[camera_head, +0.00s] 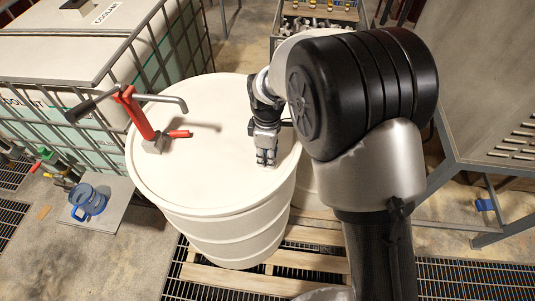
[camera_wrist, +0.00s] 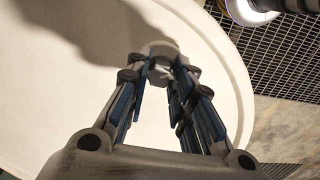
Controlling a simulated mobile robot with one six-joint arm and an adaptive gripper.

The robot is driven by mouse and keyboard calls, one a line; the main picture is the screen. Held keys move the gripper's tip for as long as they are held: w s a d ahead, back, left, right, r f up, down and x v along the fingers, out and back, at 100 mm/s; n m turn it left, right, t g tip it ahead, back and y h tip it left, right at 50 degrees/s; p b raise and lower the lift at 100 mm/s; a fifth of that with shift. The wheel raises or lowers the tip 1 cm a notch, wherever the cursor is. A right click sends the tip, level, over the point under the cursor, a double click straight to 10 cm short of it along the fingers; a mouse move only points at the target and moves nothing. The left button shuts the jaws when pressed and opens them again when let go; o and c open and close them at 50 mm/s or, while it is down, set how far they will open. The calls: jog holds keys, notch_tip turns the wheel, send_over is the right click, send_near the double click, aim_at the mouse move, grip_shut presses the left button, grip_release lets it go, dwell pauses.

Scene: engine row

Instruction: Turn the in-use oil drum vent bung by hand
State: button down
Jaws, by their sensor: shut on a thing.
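The white oil drum (camera_head: 195,190) stands upright on a wooden pallet, with its round top facing up. My gripper (camera_head: 266,161) points down at the right part of the drum top, near the rim. In the wrist view my gripper (camera_wrist: 161,78) has its fingers closed around the small pale vent bung (camera_wrist: 160,70) on the drum top (camera_wrist: 60,60). The fingers hide part of the bung in the wrist view, and my gripper hides it in the head view.
A red hand pump (camera_head: 139,118) with a grey spout stands on the drum top at the left. A caged coolant tank (camera_head: 60,60) stands behind left. A grey metal stand (camera_head: 480,90) is at the right.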

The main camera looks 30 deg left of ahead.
jog(key=n, duration=0.5)
jog(key=shift+s+d+f+n, duration=0.15)
jog(key=shift+s+f+n, duration=0.05)
jog(key=shift+f+n, duration=0.1)
jog(key=n, duration=0.5)
jog(key=shift+n, duration=0.3)
jog(key=n, duration=0.5)
jog(key=shift+n, duration=2.4)
jog(key=c, duration=1.8)
grip_release()
jog(key=shift+c, duration=0.2)
jog(key=o, duration=0.4)
jog(key=shift+w+r, duration=0.15)
jog(key=shift+o, duration=0.2)
